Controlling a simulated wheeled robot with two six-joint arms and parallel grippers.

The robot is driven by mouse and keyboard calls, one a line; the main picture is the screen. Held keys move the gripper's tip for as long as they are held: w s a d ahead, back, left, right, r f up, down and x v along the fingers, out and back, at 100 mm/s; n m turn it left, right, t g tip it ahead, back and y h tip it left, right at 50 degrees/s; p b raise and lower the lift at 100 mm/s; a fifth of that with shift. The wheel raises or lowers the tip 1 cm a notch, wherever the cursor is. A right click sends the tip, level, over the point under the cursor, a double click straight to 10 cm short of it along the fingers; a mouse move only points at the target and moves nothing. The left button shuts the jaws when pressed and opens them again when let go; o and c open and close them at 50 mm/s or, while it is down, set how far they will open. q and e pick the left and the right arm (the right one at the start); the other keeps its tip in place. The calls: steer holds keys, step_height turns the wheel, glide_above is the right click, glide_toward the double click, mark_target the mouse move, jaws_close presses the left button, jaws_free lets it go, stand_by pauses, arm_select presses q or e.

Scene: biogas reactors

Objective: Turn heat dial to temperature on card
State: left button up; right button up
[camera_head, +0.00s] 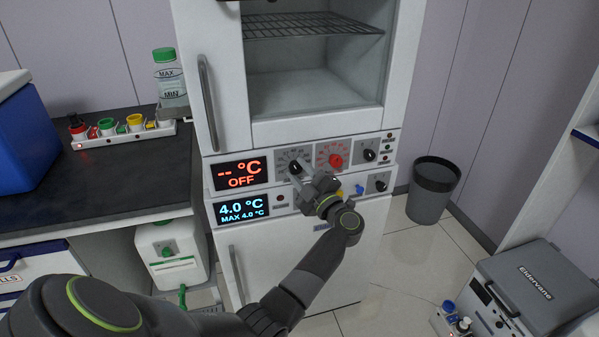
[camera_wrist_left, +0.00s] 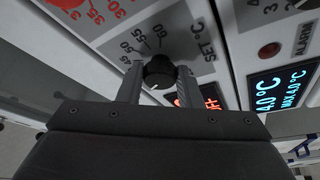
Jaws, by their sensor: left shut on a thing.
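The black heat dial (camera_wrist_left: 159,72) sits on a grey SET °C scale with marks including 45, 50, 55 and 60 in the left wrist view. My left gripper (camera_wrist_left: 159,84) is shut on it, one finger on each side. A white line shows on the dial's face. In the head view, my left gripper (camera_head: 299,172) is at the upper panel and covers part of the dial and scale. The upper display (camera_head: 239,174) reads "-- °C OFF" in red. I see no temperature card. My right gripper is not in view.
A red dial (camera_head: 336,160) and a black knob (camera_head: 370,155) are right of the held dial. The lower display (camera_head: 242,208) reads 4.0 °C. The cabinet above is open, with a wire shelf (camera_head: 315,25). A grey bin (camera_head: 433,190) stands at right.

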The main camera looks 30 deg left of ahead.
arm_select(q)
steer(key=shift+n+g, duration=0.3)
steer(key=shift+n, duration=0.3)
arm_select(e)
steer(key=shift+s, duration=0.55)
arm_select(q)
steer(key=o, duration=0.7)
steer(key=shift+o, duration=1.4)
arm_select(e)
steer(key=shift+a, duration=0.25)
